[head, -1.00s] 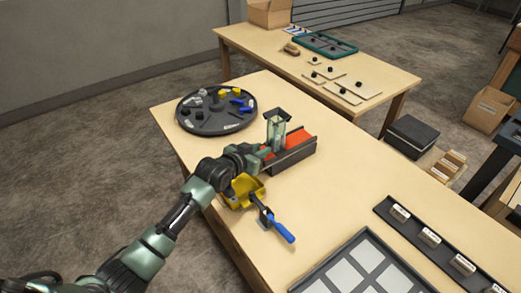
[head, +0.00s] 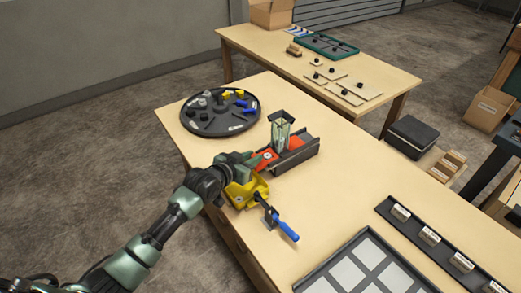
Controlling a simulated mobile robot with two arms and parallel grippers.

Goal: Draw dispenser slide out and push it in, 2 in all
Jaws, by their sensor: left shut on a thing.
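The dispenser stands on the near table, with a clear upright tube (head: 280,132) over a dark channel (head: 296,157). Its red-orange slide (head: 265,158) sticks out of the channel's left end, and more red shows inside the channel right of the tube. My left gripper (head: 256,160) is at the slide's outer left end and is shut on it; the fingertips are partly hidden by the wrist. My right gripper is not in the head view.
A yellow vise-like fixture (head: 246,192) with a blue-handled clamp (head: 284,228) sits just below my left gripper. A round dark tray (head: 221,126) of small parts lies behind left. A framed panel (head: 364,268) and a label rail (head: 434,240) lie at front right. Bare tabletop lies between.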

